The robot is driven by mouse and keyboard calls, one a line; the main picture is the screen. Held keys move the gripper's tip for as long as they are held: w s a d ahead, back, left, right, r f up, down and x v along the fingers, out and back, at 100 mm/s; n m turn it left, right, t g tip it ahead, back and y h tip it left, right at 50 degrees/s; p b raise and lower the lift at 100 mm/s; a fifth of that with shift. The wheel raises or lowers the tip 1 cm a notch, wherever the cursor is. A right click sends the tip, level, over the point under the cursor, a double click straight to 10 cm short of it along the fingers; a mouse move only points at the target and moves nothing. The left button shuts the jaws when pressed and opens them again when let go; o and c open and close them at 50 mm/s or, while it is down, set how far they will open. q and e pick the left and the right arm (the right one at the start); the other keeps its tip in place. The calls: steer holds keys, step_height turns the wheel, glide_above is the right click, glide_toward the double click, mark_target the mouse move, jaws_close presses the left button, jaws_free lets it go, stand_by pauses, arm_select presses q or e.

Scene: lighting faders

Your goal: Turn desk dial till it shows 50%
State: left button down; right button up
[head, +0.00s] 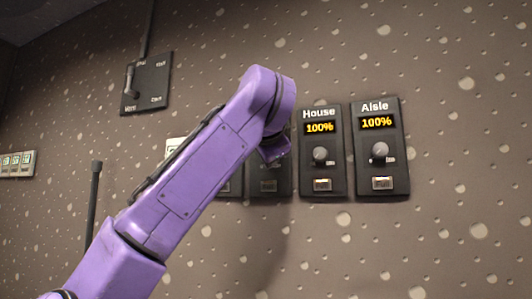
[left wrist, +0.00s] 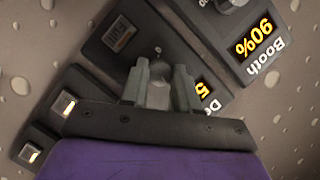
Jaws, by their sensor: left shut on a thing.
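The desk panel (left wrist: 176,40) is dark, with a yellow-on-black display (left wrist: 203,89) partly covered by my gripper. Only "De" of its label and a first digit that looks like 5 show; the rest of the reading is hidden. My left gripper (left wrist: 160,78) is shut on the desk dial (left wrist: 157,92), one grey finger on each side of it. The dial is mostly hidden between the fingers, so its pointer cannot be read. In the head view my purple left arm reaches up to the panels and hides the gripper and dial. My right gripper is in neither view.
The booth panel (left wrist: 262,75) beside the desk one reads 90%. The house panel (head: 322,180) and aisle panel (head: 393,110) both read 100%. A black switch plate (head: 155,80) with a lever is at upper left.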

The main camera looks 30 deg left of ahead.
arm_select(q)
steer(key=shift+n+h, duration=0.4)
steer(key=shift+n, duration=0.4)
steer(key=c, duration=0.8)
jaws_free()
steer(key=shift+c, duration=0.2)
steer(key=v, duration=1)
steer(key=shift+r+b, duration=0.15)
steer(key=shift+b, duration=0.25)
steer(key=shift+s+d, duration=0.1)
